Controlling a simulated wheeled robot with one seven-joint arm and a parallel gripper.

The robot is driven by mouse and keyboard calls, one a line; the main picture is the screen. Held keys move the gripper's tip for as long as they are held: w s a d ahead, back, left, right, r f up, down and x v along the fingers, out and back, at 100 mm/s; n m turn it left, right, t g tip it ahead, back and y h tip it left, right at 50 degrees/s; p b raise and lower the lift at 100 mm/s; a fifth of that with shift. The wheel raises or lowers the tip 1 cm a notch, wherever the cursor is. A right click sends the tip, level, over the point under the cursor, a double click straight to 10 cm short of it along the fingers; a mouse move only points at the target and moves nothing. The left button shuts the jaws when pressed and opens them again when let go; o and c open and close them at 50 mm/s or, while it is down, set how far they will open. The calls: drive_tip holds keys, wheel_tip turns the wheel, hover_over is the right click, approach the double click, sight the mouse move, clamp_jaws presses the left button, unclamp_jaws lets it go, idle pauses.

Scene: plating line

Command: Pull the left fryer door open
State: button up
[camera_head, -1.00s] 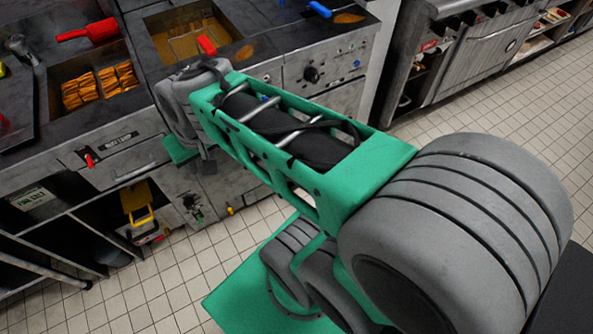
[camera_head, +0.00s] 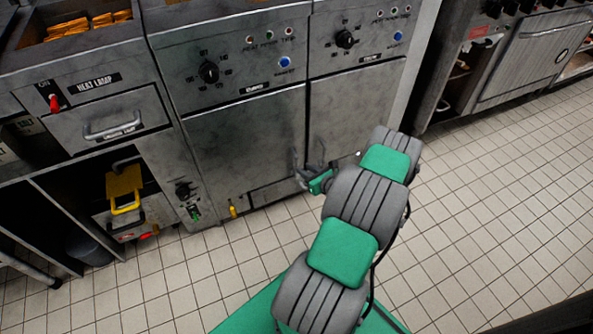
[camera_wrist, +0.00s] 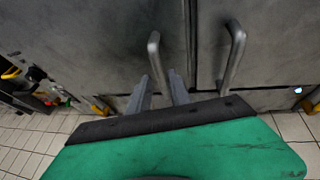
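The left fryer door (camera_head: 240,140) is a flat grey metal panel below a control panel and looks shut. Its upright bar handle (camera_wrist: 154,55) shows in the wrist view near the door's right edge. My gripper (camera_head: 309,170) is at that edge in the head view. In the wrist view my gripper (camera_wrist: 160,80) has its two grey fingers apart, with the handle's lower part appearing between them. Contact is not clear. The right fryer door (camera_head: 355,115) is also shut; its handle (camera_wrist: 233,50) stands to the right of my fingers.
A drawer with a bar handle (camera_head: 112,130) and a heat lamp switch are at the left. A yellow-handled item (camera_head: 124,190) sits in the lower cabinet. A yellow lever (camera_head: 233,211) is near the floor. The tiled floor (camera_head: 480,210) at right is clear.

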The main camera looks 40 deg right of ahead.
drive_tip(key=b, duration=0.2)
hover_over(296, 175)
drive_tip(key=shift+w+d+f, duration=0.1)
drive_tip(key=shift+d+f, duration=0.1)
drive_tip(key=shift+f, duration=0.4)
drive_tip(key=shift+w+d+f, duration=0.1)
drive_tip(key=shift+d+f, duration=0.05)
drive_tip(key=shift+f, duration=0.45)
drive_tip(key=shift+c, duration=0.5)
clamp_jaws()
